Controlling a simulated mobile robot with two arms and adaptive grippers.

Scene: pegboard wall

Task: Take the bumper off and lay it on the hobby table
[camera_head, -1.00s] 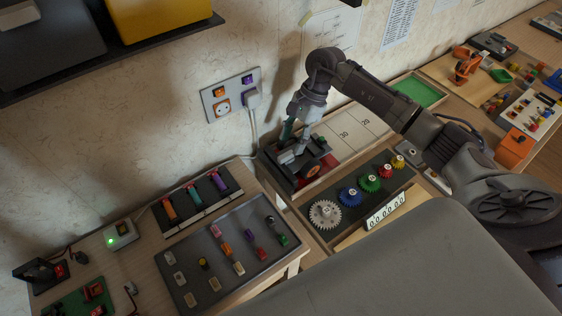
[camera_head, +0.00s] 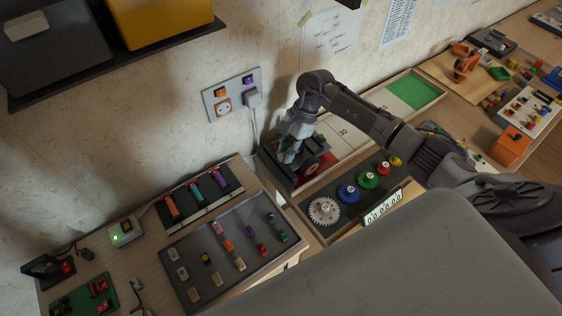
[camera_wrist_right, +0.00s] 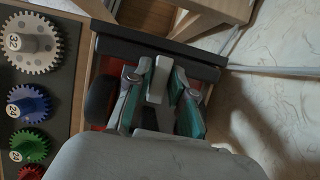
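The hobby table (camera_head: 152,265) is at lower left. My left gripper is out of view.
The hobby table bears a grey parts tray (camera_head: 205,285) and a dark rack with coloured cylinders (camera_head: 195,195). Coloured gears (camera_head: 348,193) lie beside the model. A socket plate with a plugged cable (camera_head: 233,96) is on the wall behind. A dark shelf (camera_head: 110,62) overhangs at upper left.

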